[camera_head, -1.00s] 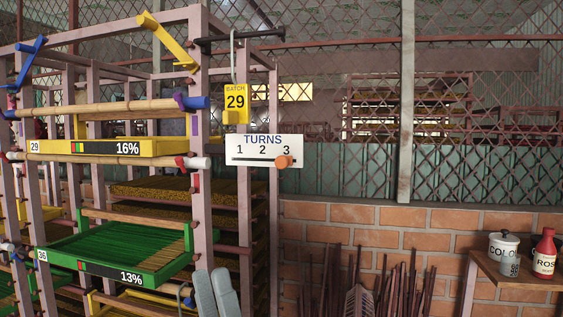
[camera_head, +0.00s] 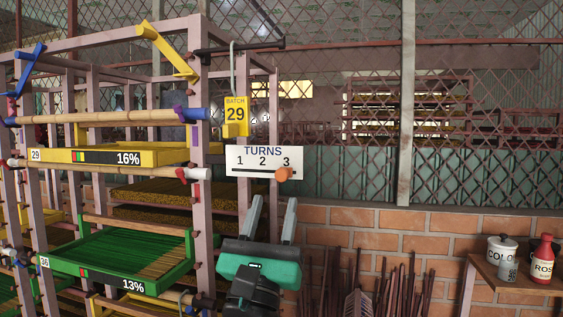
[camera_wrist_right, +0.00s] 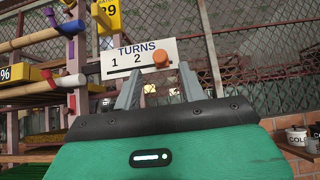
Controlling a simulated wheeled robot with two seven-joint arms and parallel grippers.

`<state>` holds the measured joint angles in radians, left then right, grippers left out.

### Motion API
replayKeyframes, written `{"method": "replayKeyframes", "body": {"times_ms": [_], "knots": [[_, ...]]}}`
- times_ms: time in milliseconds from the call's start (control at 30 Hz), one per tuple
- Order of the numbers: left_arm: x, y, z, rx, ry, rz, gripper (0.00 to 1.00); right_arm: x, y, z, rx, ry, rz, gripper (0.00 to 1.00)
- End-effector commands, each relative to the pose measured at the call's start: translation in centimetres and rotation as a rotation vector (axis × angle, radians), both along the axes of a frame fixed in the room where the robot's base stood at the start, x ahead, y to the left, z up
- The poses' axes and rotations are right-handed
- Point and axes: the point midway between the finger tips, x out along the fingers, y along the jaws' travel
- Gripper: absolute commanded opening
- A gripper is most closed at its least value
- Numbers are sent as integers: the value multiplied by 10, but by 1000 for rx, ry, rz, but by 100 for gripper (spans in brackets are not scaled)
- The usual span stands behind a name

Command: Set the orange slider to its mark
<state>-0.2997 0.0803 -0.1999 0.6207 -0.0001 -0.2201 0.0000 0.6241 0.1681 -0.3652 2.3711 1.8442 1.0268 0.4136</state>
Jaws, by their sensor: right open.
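The orange slider (camera_head: 283,174) sits on the white TURNS board (camera_head: 236,160), at the right end of its dark slot, just below the 3. The board is numbered 1, 2 and 3. In the right wrist view the slider (camera_wrist_right: 160,59) hides the 3 on the board (camera_wrist_right: 112,71). My right gripper (camera_head: 273,203) is open and empty below the board, its two grey fingers pointing up. The fingers appear apart from the slider, with the slider above and between them in the wrist view. My left gripper is not in view.
A yellow BATCH 29 tag (camera_head: 236,117) hangs above the board. At left stands a rack with a yellow tray (camera_head: 100,156) labelled 29, 16%, and a green tray (camera_head: 170,273) labelled 36, 13%. A side table (camera_head: 520,285) with containers stands at right.

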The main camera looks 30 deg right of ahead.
Motion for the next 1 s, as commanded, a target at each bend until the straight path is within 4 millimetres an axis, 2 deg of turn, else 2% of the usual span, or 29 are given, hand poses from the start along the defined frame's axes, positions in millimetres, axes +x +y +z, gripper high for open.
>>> {"method": "replayKeyframes", "body": {"times_ms": [33, 300, 500, 800, 1000], "knots": [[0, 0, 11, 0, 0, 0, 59, 5, -7, 15, -3, -1, -4, 41], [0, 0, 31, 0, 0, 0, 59, 28, -32, 46, -3, 0, -4, 41], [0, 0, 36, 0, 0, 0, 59, 34, -40, 54, -1, 1, -1, 41], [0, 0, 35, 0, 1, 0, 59, 35, -41, 54, -1, 0, -1, 41], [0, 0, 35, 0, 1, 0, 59, 35, -41, 54, -1, 1, -1, 2]]}}
